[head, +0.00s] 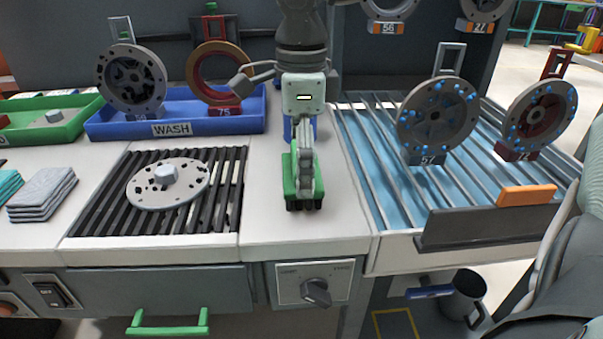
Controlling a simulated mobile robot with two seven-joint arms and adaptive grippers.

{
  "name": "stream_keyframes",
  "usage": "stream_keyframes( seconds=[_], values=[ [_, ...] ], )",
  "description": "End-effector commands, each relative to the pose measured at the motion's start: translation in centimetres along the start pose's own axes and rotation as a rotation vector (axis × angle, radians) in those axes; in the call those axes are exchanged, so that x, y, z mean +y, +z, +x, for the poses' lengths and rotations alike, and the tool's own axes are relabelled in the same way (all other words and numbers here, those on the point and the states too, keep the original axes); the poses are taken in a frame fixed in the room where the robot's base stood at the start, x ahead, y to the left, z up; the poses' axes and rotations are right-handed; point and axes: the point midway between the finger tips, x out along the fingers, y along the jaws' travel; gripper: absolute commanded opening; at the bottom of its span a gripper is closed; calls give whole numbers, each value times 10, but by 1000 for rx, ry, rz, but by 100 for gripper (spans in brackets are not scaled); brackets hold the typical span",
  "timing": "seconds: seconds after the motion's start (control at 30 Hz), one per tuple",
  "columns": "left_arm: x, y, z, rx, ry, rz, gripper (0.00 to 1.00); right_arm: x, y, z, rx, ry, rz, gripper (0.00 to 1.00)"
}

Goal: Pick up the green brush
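The green brush (290,175) is at the middle of the white counter, with a green body, dark parts along its bottom edge and a grey part over its front.
Left of the brush is a black slatted grate (225,205) with a grey disc (190,190). A blue WASH tray (235,125) stands behind. Bare counter (268,215) lies beside the brush.

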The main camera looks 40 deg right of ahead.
Motion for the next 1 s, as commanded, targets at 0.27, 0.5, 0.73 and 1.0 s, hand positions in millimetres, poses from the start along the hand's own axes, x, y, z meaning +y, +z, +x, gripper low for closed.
stream_keyframes(
  seconds=[0.27,0.5,0.73,1.0],
  values=[
    [0,0,0,0,0,0,40,0,0,-1,0,-1,0,62],
    [0,0,0,1,0,0,40,-1,0,-8,-1,-3,0,62],
    [0,-1,-2,3,-1,0,40,-1,1,-42,-2,-6,-1,62],
    [-1,-2,-11,8,-5,-1,40,5,61,-77,4,-4,-3,62]
  ],
)
